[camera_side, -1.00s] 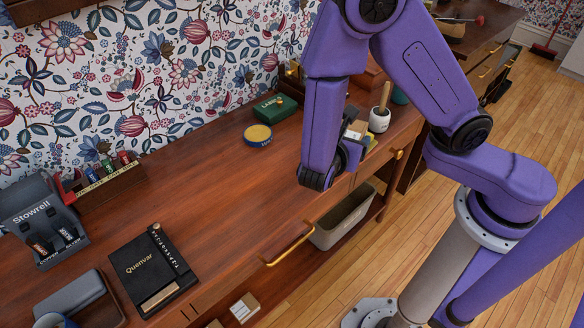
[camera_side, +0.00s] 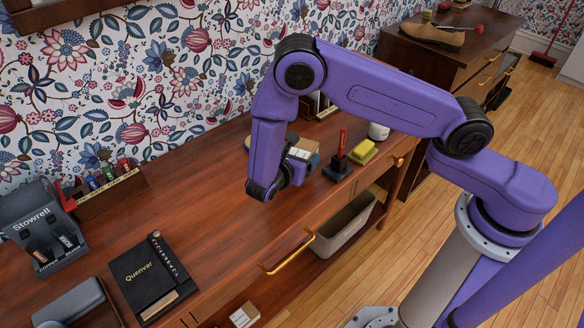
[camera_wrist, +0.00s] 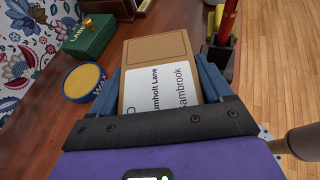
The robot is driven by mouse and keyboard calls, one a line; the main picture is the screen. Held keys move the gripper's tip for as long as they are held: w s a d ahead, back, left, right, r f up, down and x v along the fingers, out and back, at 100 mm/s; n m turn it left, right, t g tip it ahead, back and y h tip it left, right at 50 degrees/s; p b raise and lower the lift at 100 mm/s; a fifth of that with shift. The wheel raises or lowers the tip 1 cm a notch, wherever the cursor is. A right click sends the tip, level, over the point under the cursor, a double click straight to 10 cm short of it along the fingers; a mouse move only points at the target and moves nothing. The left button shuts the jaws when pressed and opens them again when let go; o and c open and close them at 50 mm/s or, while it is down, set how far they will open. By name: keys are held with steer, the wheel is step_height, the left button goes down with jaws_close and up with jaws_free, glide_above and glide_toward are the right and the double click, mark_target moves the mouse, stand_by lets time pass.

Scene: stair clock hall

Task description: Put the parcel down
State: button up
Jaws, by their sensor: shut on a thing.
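The parcel is a brown cardboard box with a white address label; it fills the middle of the wrist view (camera_wrist: 155,50). My gripper (camera_wrist: 160,78) is shut on it, with one blue finger on each side. In the side view a part of the parcel (camera_side: 301,153) shows beside my gripper (camera_side: 296,165), above the wooden desk (camera_side: 215,215). The parcel's underside is hidden, so I cannot tell how far it is from the desk top.
A wax tin (camera_wrist: 84,82) and a green box (camera_wrist: 90,36) stand left of the parcel in the wrist view.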

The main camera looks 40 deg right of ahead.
steer(key=shift+w+a+f, duration=0.2)
steer(key=shift+w+f, duration=0.7)
steer(key=shift+f, duration=1.8)
steer(key=shift+f, duration=0.1)
steer(key=o, duration=1.1)
steer(key=shift+a+r, duration=0.25)
steer(key=shift+a, duration=0.05)
steer(key=v, duration=1.1)
steer(key=shift+s+a, duration=0.15)
steer(key=shift+s, duration=0.05)
